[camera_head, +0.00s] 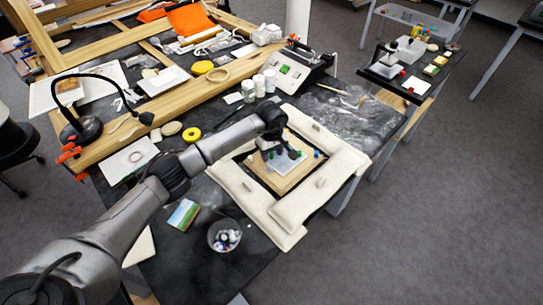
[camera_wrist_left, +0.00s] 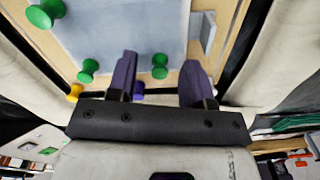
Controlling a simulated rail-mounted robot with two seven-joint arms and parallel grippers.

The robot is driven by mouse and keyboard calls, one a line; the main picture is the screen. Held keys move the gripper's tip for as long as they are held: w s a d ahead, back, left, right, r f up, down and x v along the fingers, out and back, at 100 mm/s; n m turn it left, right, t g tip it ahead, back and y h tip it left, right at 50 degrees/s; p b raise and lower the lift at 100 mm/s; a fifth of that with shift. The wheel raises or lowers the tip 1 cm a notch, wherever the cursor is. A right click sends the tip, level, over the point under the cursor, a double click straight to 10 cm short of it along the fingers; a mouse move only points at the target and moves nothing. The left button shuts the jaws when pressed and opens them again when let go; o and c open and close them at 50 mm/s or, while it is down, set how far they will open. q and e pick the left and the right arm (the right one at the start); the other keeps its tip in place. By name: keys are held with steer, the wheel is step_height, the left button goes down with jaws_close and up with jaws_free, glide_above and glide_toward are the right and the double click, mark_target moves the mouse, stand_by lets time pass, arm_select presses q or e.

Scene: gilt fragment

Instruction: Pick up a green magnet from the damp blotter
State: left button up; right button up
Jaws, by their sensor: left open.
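The damp blotter is a pale grey-blue sheet (camera_head: 286,168) on a wooden board, and it fills the upper part of the left wrist view (camera_wrist_left: 120,28). Green magnets shaped like knobs stand on it: one (camera_wrist_left: 160,66) near its edge, another (camera_wrist_left: 88,70) to the left, and a third (camera_wrist_left: 45,13) at the upper left. My left gripper (camera_head: 295,154) is over the blotter. In the left wrist view its two dark fingers (camera_wrist_left: 160,62) are apart, with the first green magnet appearing between them. Contact cannot be told. My right gripper is not in view.
Thick off-white padded strips (camera_head: 318,188) surround the wooden board (camera_head: 303,176). A yellow magnet (camera_wrist_left: 75,92) stands near the left finger. A bowl of small items (camera_head: 224,236) and a colourful card (camera_head: 183,215) lie nearer me. A control box (camera_head: 295,70) stands behind.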

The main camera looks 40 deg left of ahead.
arm_select(q)
steer(key=shift+c, duration=0.2)
jaws_close()
steer(key=shift+r, duration=0.15)
